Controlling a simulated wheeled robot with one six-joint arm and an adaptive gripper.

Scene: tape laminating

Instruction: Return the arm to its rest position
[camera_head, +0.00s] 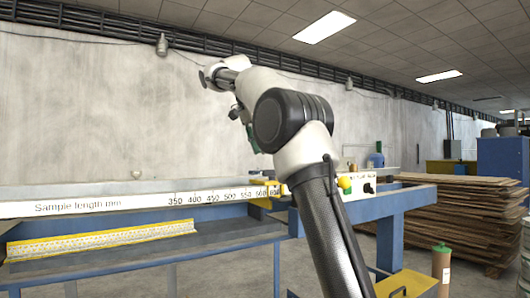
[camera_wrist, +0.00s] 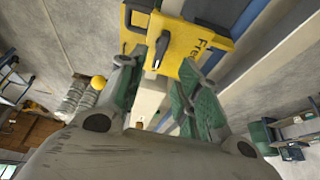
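My arm rises from the bottom of the head view and bends over at a large dark joint, with its wrist up and to the left. My gripper (camera_wrist: 163,85) shows in the wrist view with its two green-padded fingers spread apart and nothing between them. In the head view the gripper is partly hidden behind the arm joint. Beyond the fingertips, the wrist view shows a yellow block (camera_wrist: 183,40) with dark lettering and a black handle. It appears apart from the fingers. The laminating bench (camera_head: 110,205) with its sample length scale lies below the arm.
A yellow-and-white strip (camera_head: 100,241) lies on the bench's lower shelf. A control box with a yellow button (camera_head: 345,183) sits close right of my arm. Stacked brown boards (camera_head: 460,215) and a brown cylinder (camera_head: 441,268) stand at right. The space above the bench at left is clear.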

